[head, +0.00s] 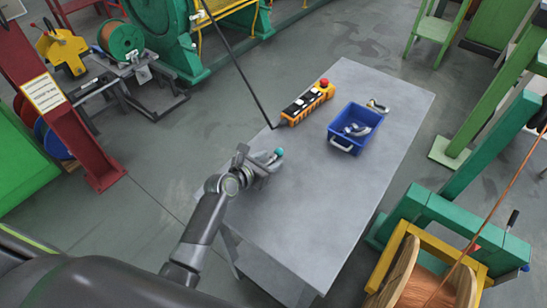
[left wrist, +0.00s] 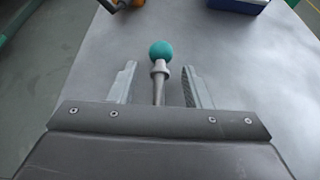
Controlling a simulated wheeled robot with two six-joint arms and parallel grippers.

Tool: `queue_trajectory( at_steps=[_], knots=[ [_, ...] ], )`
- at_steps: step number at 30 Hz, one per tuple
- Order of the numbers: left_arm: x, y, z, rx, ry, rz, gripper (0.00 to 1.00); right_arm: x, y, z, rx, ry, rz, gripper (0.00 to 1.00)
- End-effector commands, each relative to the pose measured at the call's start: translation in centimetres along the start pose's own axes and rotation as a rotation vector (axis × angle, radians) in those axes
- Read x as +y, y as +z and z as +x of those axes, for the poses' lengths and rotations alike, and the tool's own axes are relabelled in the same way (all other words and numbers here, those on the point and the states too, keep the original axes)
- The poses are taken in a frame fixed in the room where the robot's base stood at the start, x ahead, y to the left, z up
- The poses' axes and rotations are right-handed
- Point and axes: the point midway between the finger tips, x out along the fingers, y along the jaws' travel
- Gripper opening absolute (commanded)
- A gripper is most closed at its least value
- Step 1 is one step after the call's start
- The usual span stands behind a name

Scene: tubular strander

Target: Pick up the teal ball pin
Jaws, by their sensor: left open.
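The teal ball pin has a round teal head and a grey metal shank with a collar. In the head view its teal ball (head: 279,152) shows at the tip of my left gripper (head: 266,164), over the left side of the grey table. The fingers are open, one on each side of the shank, with gaps to both. The lower end of the shank is hidden behind the gripper body. My right gripper is not in view.
The grey table (head: 330,215) is mostly bare near the gripper. A blue bin (head: 345,143) with grey metal parts stands further right. An orange control pendant (head: 307,103) with a red button lies at the back left edge. A small shackle-like part (head: 377,106) lies behind the bin.

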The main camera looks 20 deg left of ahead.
Motion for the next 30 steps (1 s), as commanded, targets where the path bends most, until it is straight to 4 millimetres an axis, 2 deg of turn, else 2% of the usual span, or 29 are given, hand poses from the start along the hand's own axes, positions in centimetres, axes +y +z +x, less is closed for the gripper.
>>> queue_trajectory(
  at_steps=[2, 10, 20, 23, 30],
  knots=[
    [0.0, 0.0, 0.0, 0.0, 0.0, 0.0, 0.36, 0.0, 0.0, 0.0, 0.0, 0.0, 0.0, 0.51],
    [0.0, 0.0, 0.0, 0.0, 0.0, 0.0, 0.01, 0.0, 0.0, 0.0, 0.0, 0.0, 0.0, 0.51],
    [0.0, 0.5, -0.2, -0.002, 0.0, 0.001, 0.0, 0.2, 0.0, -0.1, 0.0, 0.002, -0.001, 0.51],
    [0.0, 1.7, -0.7, -0.004, 0.0, 0.002, 0.0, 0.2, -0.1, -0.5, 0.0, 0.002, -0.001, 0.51],
    [0.0, 6.2, -2.5, -0.004, 0.0, 0.003, 0.0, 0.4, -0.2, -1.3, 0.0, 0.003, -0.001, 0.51]
  ],
)
